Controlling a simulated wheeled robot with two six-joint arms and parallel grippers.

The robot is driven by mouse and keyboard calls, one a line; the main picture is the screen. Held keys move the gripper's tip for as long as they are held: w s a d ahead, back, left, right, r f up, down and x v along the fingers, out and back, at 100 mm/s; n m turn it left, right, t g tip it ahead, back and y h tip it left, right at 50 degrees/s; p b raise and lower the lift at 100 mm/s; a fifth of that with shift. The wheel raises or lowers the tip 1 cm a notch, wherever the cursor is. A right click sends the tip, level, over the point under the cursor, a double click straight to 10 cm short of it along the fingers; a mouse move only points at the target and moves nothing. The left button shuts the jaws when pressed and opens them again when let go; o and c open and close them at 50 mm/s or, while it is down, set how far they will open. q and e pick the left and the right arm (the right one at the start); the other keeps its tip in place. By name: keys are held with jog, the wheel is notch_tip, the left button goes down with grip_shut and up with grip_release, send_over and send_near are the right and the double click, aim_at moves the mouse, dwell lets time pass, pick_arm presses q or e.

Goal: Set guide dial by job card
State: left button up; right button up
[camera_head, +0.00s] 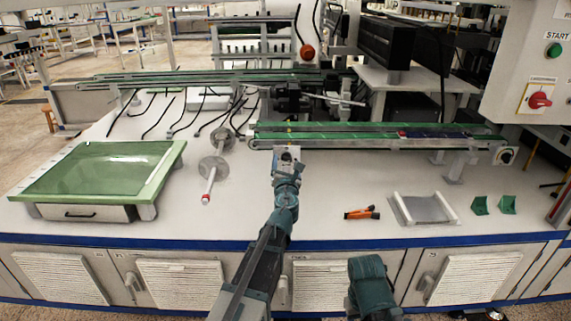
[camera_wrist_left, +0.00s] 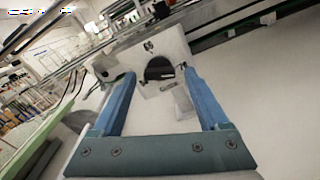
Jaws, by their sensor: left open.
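My left gripper (camera_head: 287,165) is at the left end of the near green conveyor (camera_head: 375,135). In the left wrist view its two blue fingers (camera_wrist_left: 158,78) are apart. A pale grey block (camera_wrist_left: 125,62) with a dark marking like a number stands ahead of them, with a dark rounded part (camera_wrist_left: 159,68) between the fingertips. I cannot tell whether the fingers touch it. In the head view a pale plate (camera_head: 287,152) shows at the gripper's tip. I cannot make out a job card.
A green-topped glass frame (camera_head: 100,172) stands at the left of the white bench. A spindle (camera_head: 211,170), an orange tool (camera_head: 362,213), a grey tray (camera_head: 424,209) and green brackets (camera_head: 480,206) are on the bench. A panel with a red switch (camera_head: 540,100) stands at right.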

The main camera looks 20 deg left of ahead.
pick_arm(q)
grip_shut()
dwell(0.3)
jog(key=shift+n, duration=0.3)
jog(key=n, duration=0.4)
jog(key=shift+d+n, duration=0.15)
jog(key=shift+n, duration=0.25)
jog(key=n, duration=0.5)
jog(key=shift+d+n, duration=0.1)
jog(key=shift+n, duration=0.2)
jog(key=n, duration=0.5)
jog(key=shift+d+r, duration=0.1)
jog(key=shift+r, duration=0.05)
jog(key=n, duration=0.5)
jog(key=shift+r+n, duration=0.1)
jog(key=shift+n, duration=0.2)
